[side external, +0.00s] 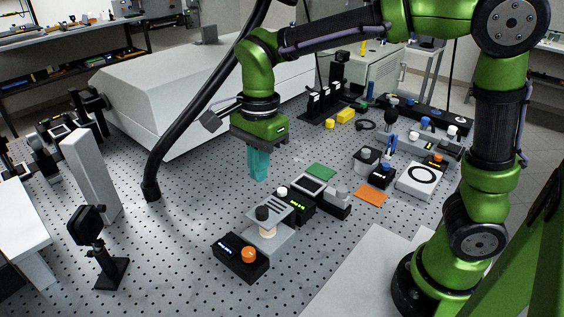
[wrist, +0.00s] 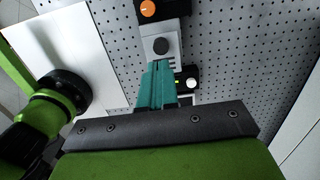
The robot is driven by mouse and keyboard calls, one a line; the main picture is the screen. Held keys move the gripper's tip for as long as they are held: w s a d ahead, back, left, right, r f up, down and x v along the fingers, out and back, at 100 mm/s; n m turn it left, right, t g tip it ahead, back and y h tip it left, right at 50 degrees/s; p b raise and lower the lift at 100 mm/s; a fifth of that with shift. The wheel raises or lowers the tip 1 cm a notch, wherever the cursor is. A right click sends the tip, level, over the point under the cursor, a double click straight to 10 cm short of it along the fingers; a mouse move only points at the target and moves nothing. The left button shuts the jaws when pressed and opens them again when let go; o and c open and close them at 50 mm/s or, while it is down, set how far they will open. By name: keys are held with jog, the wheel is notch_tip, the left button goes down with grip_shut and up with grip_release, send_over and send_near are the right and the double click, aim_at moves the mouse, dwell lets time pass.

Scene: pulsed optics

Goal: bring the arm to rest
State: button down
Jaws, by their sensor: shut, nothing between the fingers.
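My gripper (side external: 259,166) has teal fingers that are shut together with nothing between them. It points down and hangs above the perforated optical table (side external: 190,235), apart from the things on it. In the wrist view the teal fingers (wrist: 158,84) cover part of a grey plate with a dark knob (wrist: 160,47). This grey plate also shows in the side external view (side external: 270,232), below and to the right of my fingers.
A black box with an orange knob (side external: 241,258) stands in front of the grey plate. A green pad (side external: 321,171) and an orange pad (side external: 370,195) lie to the right. A black hose (side external: 151,185) stands at left by a large white housing (side external: 190,105). Bare table lies left of centre.

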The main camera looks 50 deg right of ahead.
notch_tip(320, 180, up, 7)
jog(key=s+d+f+n+t+y, duration=0.1)
jog(key=s+d+f+n+t, duration=0.2)
jog(key=s+d+n+t, duration=0.4)
jog(key=s+d+n, duration=0.2)
jog(key=s+n, duration=0.2)
jog(key=n, duration=0.3)
jog(key=shift+s+d+f, duration=0.15)
jog(key=shift+s+d, duration=0.05)
